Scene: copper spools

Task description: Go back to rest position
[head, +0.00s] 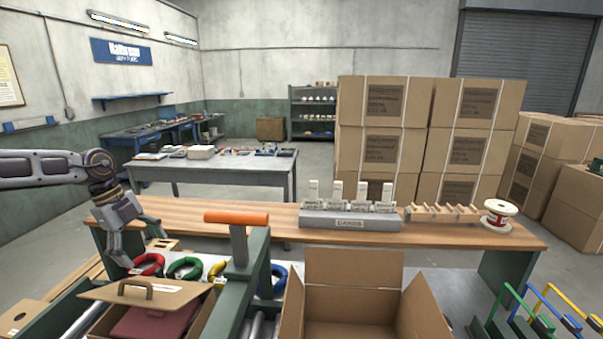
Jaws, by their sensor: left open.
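My left arm comes in from the left edge. My left gripper (138,250) points down, open, with nothing seen between its fingers. It hangs above the left front of the work area, close to a red ring-shaped coil (148,265) and an open cardboard box with a dark red item (150,326) in it. I cannot tell whether a finger touches the red coil. A spool (500,212) with pale flanges and a red middle stands at the right end of the wooden bench (455,238). My right gripper is not in view.
A green frame with an orange handle (236,218) rises right of the gripper. Green (183,268) and blue coils lie nearby. An empty open carton (350,300) stands front centre. A grey card holder (349,221) and wooden rack sit on the bench. Stacked cartons (385,100) stand behind.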

